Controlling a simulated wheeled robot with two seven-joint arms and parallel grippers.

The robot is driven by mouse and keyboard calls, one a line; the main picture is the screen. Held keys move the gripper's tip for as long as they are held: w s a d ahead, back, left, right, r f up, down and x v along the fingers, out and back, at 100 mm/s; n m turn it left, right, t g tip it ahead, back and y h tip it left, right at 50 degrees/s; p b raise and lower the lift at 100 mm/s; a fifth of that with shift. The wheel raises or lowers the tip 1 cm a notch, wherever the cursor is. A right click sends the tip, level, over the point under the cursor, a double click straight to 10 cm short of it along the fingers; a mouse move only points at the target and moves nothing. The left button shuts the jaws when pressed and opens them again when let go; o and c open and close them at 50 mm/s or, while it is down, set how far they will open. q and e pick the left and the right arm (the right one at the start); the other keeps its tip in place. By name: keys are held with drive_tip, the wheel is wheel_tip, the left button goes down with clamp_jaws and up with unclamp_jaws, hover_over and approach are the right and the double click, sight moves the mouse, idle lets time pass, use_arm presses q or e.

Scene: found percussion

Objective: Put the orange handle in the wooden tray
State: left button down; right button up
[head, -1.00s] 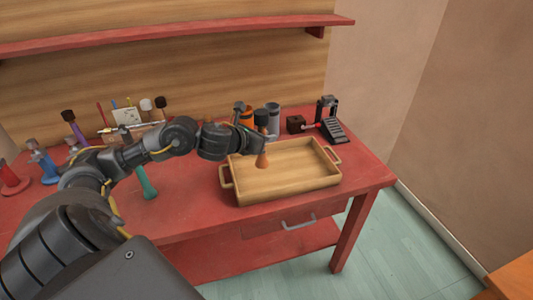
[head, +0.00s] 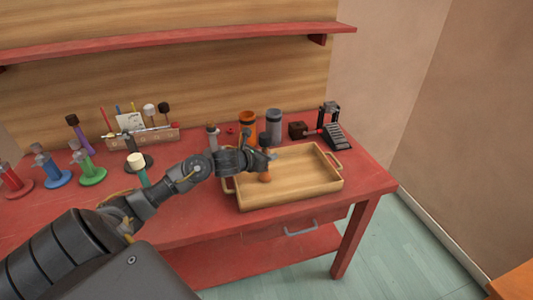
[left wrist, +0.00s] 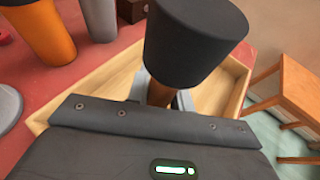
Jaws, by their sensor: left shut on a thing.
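The orange handle (head: 265,175) has a wide black head and stands roughly upright within the outline of the wooden tray (head: 300,196). My left gripper (head: 266,156) is shut on it just below the black head. In the left wrist view the black head (left wrist: 192,42) hides most of the orange handle (left wrist: 160,93), and the tray's rim (left wrist: 90,82) shows behind. I cannot tell whether the handle's lower end touches the tray floor. The tray is otherwise empty. My right gripper is not in view.
An orange cup (head: 247,126) and a grey cup (head: 273,126) stand behind the tray. A black pedal device (head: 334,135) and a dark brown block (head: 297,130) are at the back right. Several coloured handles on stands, including a green one (head: 86,168), fill the left side.

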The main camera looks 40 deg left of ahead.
use_arm(q)
drive_tip(key=shift+f, duration=0.15)
drive_tip(key=c, duration=1.2)
unclamp_jaws()
drive_tip(key=shift+c, duration=0.2)
drive_tip(key=shift+r, duration=0.2)
drive_tip(key=b+v, duration=0.1)
drive_tip(key=v, duration=1.1)
drive_tip(key=shift+b, duration=0.35)
